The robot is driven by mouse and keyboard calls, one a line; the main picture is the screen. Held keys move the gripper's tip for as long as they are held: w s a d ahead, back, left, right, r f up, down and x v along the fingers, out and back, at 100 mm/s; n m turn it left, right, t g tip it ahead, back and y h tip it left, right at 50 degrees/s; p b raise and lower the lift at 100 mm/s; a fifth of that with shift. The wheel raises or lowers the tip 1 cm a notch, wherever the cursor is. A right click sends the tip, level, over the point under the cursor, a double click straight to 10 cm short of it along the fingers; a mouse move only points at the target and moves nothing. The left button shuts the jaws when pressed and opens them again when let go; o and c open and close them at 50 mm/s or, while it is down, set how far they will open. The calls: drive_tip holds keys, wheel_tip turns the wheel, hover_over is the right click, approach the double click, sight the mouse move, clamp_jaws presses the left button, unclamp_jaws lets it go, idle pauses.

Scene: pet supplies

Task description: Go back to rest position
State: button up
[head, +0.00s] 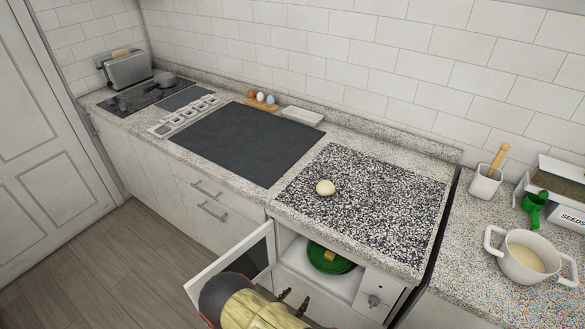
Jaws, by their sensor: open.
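My gripper (293,300) shows at the bottom of the head view, its two dark fingers apart and nothing seen between them. It is in front of an open compartment (291,246) under the counter, just right of the open door (235,267). My arm covers the lower part of the door and some of the compartment's front.
A pale round object (325,188) rests on the speckled black-and-white panel (385,205) above. A dark flat panel (245,142) lies left of it. A white pot (524,262), a green scoop (534,207) and a seeds box (570,217) stand on the right counter. Floor (130,265) at left is clear.

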drive_tip(key=s+d+m+g+h, duration=0.3)
drive_tip(key=s+d+g, duration=0.1)
drive_tip(key=s+d, duration=0.3)
drive_tip(key=s+d+r+m+g, duration=0.2)
drive_tip(key=s+r+m+g, duration=0.2)
drive_tip(key=r, duration=0.2)
drive_tip(key=s+r+m+g+y, duration=0.35)
drive_tip(key=r+m, duration=0.45)
drive_tip(key=r, duration=0.6)
drive_tip(key=s+r+m+g+y, duration=0.25)
drive_tip(key=r+m+y, duration=0.4)
drive_tip(key=r, duration=0.85)
drive_tip(key=s+d+r+m+t, duration=0.2)
drive_tip(key=d+r+m+t, duration=0.1)
drive_tip(key=r, duration=0.6)
drive_tip(key=s+d+r+m+t+y, duration=0.1)
drive_tip(key=d+r+m+t, duration=0.3)
drive_tip(key=r, duration=0.6)
drive_tip(key=shift+s+d+m, duration=0.35)
drive_tip(key=shift+s+d, duration=0.05)
drive_tip(key=shift+d, duration=0.5)
drive_tip(key=shift+w+d, duration=0.1)
drive_tip(key=shift+d, duration=0.1)
drive_tip(key=shift+c, duration=0.4)
